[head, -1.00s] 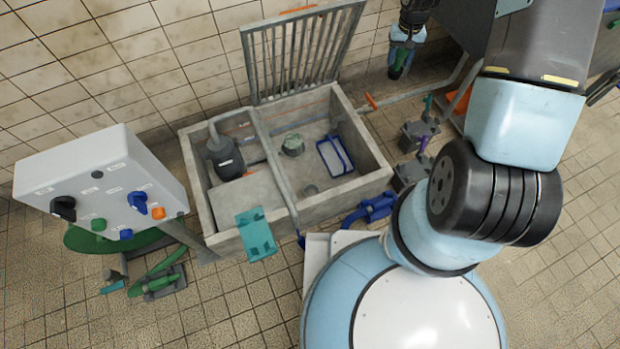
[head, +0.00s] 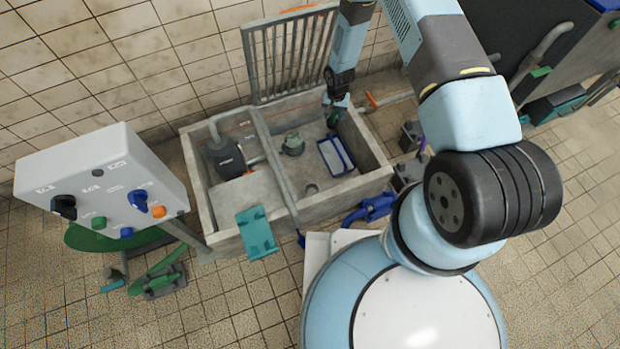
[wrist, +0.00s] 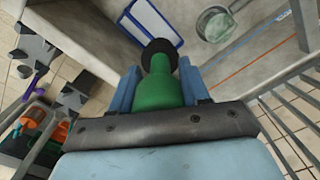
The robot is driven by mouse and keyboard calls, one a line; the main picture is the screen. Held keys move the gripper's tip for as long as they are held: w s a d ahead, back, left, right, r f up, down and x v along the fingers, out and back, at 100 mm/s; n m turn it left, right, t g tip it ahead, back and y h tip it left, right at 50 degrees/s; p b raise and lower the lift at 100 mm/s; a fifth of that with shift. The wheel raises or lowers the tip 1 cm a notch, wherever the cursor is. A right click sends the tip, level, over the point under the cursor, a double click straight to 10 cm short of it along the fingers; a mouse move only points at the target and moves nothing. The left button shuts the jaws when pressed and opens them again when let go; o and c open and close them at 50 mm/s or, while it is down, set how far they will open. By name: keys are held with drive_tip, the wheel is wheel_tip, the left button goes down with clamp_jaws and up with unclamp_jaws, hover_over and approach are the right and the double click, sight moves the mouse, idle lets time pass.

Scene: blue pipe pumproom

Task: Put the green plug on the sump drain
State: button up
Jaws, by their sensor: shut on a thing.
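My gripper (head: 337,104) is shut on the green plug (wrist: 160,90), which lies between its two blue fingers with its dark round end pointing away from the wrist. In the head view the green plug (head: 333,119) hangs over the back right part of the open concrete sump (head: 373,157). A small round grey fitting (head: 311,188), which looks like the sump drain, lies on the sump floor toward the front. It is apart from the plug and I cannot make it out in the wrist view.
A blue-framed tray (head: 335,156) and a round greenish strainer (head: 293,143) lie in the sump. A pipe (head: 272,160) crosses it, with a dark pump (head: 226,158) on the left. The raised grate (head: 290,55) stands behind. A white control box (head: 100,180) stands left.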

drive_tip(key=shift+s+a+f, duration=1.25)
drive_tip(key=shift+s+f, duration=1.4)
drive_tip(key=shift+f, duration=3.05)
drive_tip(key=shift+s+a+f, duration=1.3)
drive_tip(key=shift+s+f, duration=1.4)
drive_tip(key=shift+f, duration=2.95)
drive_tip(key=shift+s+a+f, duration=1.25)
drive_tip(key=shift+s+f, duration=1.4)
drive_tip(key=shift+f, duration=3.05)
drive_tip(key=o, duration=1.2)
drive_tip(key=shift+o, duration=0.2)
wheel_tip(320, 180, up, 14)
drive_tip(key=shift+f, duration=0.15)
